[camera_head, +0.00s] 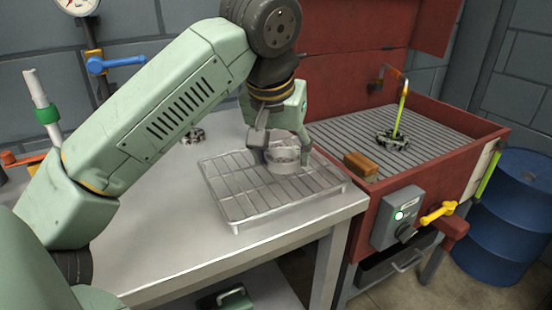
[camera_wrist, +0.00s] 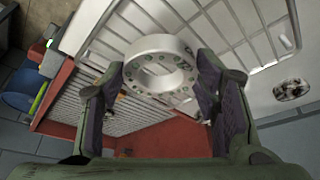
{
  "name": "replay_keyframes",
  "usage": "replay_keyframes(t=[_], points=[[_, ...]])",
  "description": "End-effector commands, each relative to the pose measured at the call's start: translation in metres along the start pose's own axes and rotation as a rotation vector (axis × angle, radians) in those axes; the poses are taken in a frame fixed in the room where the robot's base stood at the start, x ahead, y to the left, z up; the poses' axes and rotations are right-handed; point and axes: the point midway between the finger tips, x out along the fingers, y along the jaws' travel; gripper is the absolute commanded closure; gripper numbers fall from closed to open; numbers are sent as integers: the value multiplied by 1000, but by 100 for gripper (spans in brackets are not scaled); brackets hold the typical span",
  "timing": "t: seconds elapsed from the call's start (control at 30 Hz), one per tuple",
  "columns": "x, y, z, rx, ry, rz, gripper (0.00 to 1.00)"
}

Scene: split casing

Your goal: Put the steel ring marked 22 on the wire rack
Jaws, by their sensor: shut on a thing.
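The steel ring (camera_wrist: 160,64) is a thick silver ring with holes around its face. It sits between the two fingers of my gripper (camera_wrist: 158,85) in the wrist view, and I cannot read a mark on it. In the head view my gripper (camera_head: 282,152) points down over the wire rack (camera_head: 228,196), shut on the ring (camera_head: 284,160). The rack is a shallow silver wire frame on the grey table. The ring is over the rack's back right part. I cannot tell whether it touches the wires.
The grey table (camera_head: 170,240) is clear to the front left of the rack. A small metal part (camera_head: 193,136) lies behind the rack. A red wash basin (camera_head: 440,165) with a slatted floor adjoins at the right, with a brown block (camera_head: 360,164) on its near edge.

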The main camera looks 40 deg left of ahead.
Motion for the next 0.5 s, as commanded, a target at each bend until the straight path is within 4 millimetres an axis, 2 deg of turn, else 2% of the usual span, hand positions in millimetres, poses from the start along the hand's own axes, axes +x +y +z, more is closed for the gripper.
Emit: replay_keyframes(t=[0.2,0.4,0.5], points=[[3,-14,-8,-4,2,1,88],[32,-14,4,0,1,2,88],[37,-14,6,0,3,0,88]])
